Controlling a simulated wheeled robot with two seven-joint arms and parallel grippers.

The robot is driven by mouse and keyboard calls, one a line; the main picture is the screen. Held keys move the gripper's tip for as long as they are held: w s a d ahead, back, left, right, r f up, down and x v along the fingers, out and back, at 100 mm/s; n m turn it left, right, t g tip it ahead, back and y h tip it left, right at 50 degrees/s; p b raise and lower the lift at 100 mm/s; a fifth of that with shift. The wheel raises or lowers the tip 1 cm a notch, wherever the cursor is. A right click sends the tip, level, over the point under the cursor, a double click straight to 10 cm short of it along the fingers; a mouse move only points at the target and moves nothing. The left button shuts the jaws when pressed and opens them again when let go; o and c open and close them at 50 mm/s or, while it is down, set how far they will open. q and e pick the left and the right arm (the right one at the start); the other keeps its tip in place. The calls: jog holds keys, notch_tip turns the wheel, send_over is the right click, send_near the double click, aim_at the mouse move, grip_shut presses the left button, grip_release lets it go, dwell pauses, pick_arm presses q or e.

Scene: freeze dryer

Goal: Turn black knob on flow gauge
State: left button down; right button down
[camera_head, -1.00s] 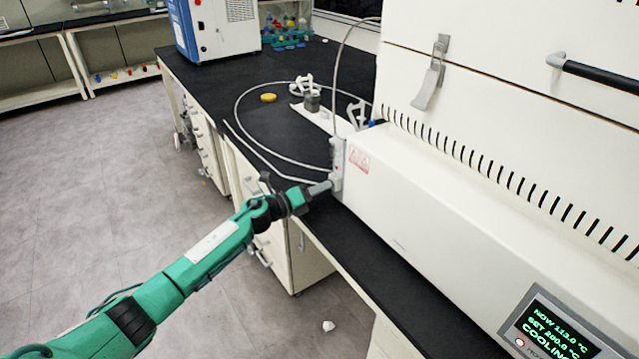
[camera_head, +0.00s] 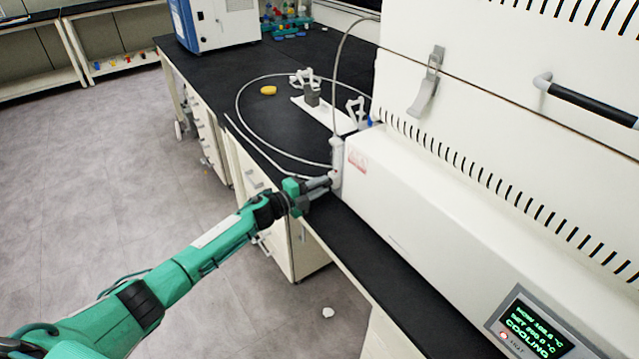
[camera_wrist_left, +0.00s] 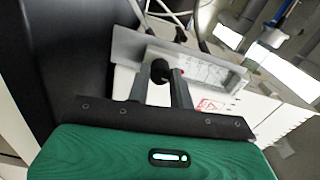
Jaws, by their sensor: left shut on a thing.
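The flow gauge is a clear upright block (camera_head: 337,160) on the left end of the white machine; it also shows in the left wrist view (camera_wrist_left: 215,72). Its black knob (camera_wrist_left: 160,70) is in the left wrist view, between the fingertips. My left gripper (camera_head: 328,183) is at the gauge's front, and its fingers (camera_wrist_left: 162,82) are shut on the knob. In the head view the knob is hidden by the gripper. My right gripper is in neither view.
The white machine (camera_head: 430,220) with a lit display (camera_head: 533,325) fills the right side. A thin hose (camera_head: 240,105) loops over the black bench. A yellow object (camera_head: 268,90) and a white stand (camera_head: 325,113) lie behind. Open floor is at left.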

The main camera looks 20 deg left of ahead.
pick_arm(q)
jog(key=shift+n, duration=0.5)
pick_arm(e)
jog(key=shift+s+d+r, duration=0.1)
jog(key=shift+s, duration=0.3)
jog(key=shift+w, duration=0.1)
pick_arm(q)
jog(key=c, duration=1.2)
grip_release()
jog(key=shift+a, duration=0.1)
jog(key=shift+c, duration=0.2)
jog(key=b+v, duration=0.1)
jog(key=v, duration=1.2)
jog(key=shift+s+a+b, duration=0.2)
jog(key=shift+s+b, duration=0.1)
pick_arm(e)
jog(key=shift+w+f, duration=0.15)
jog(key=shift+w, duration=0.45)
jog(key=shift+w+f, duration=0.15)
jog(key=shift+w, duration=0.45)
